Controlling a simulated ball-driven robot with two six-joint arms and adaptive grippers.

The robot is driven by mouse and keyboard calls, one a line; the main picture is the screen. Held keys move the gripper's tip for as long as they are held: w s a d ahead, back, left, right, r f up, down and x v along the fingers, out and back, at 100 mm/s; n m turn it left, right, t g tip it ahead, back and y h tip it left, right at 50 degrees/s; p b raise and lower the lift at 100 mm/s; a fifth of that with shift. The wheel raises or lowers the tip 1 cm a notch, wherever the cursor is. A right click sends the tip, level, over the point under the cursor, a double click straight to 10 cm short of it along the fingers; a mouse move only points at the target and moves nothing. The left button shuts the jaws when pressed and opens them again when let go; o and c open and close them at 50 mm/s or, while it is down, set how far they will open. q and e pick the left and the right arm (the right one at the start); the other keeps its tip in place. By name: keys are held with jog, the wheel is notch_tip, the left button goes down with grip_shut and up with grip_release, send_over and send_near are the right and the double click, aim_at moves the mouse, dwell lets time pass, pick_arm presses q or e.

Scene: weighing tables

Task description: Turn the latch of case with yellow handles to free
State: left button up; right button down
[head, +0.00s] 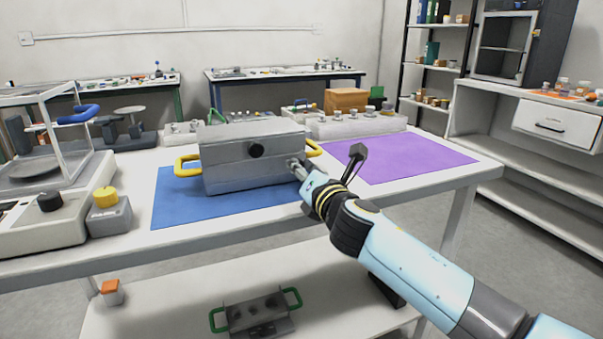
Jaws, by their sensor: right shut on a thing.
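The grey case (225,169) with yellow handles stands on the blue mat (172,210). One yellow handle (181,166) sticks out at its left end, the other (314,149) at its right end. A round black knob (256,150) sits on the front face. My right gripper (296,164) is at the right part of the front face, to the right of the knob. It is shut on the latch there, which its fingers mostly hide, so I cannot tell how the latch is turned. My left gripper is not in view.
A purple mat (410,157) lies clear to the right. A balance (45,195) and a grey block with a yellow knob (107,208) stand at the left. A tray of weights (357,127) is behind the case. A case with green handles (257,316) is on the lower shelf.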

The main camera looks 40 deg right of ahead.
jog(key=m+b, duration=0.1)
jog(key=m, duration=0.4)
jog(key=shift+f+m+b, duration=0.15)
jog(key=shift+m+b, duration=0.15)
jog(key=shift+b, duration=0.1)
pick_arm(q)
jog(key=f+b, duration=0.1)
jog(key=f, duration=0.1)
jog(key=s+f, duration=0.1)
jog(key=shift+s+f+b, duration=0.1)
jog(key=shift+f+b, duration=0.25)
jog(key=shift+b, duration=0.05)
pick_arm(e)
jog(key=m, duration=0.5)
jog(key=shift+m, duration=0.3)
jog(key=c, duration=1.3)
grip_release()
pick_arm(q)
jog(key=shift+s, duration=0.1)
pick_arm(e)
jog(key=shift+s, duration=0.1)
jog(key=v, duration=1.1)
jog(key=shift+s, duration=0.4)
